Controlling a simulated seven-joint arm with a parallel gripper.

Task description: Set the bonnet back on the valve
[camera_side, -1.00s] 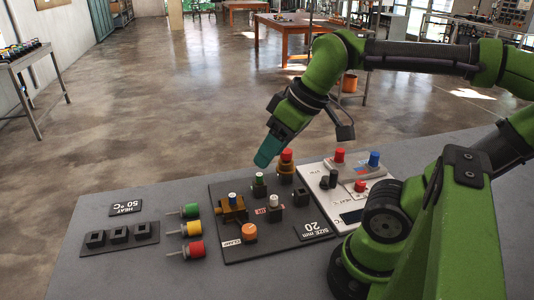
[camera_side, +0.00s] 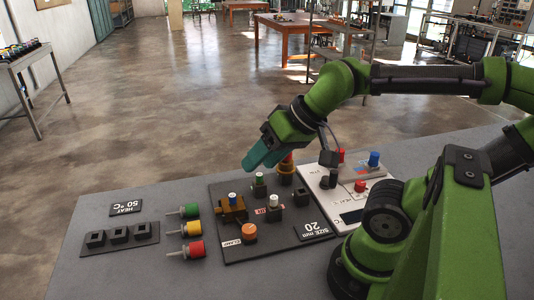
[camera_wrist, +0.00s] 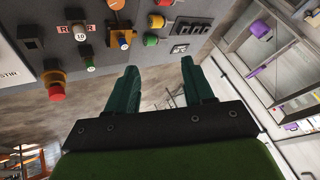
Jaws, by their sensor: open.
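A brass valve-like body (camera_side: 232,214) with a blue-and-white top stands upright on the dark board (camera_side: 225,188); it also shows in the wrist view (camera_wrist: 121,40). A second brass piece (camera_side: 286,178) with a red top stands at the board's far right corner, partly behind my gripper, and shows in the wrist view (camera_wrist: 55,78). I cannot tell which of these carries the bonnet. My gripper (camera_side: 259,155) has teal fingers, apart and empty, above the board's far edge. In the wrist view its fingers (camera_wrist: 160,88) have only floor and background between them.
Green-topped (camera_side: 259,184) and white-topped (camera_side: 273,205) posts and an orange knob (camera_side: 249,233) stand on the board. Green, yellow and red handled pieces (camera_side: 193,228) lie left of it, beside a black socket strip (camera_side: 119,237). A white panel (camera_side: 325,196) with buttons is at right.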

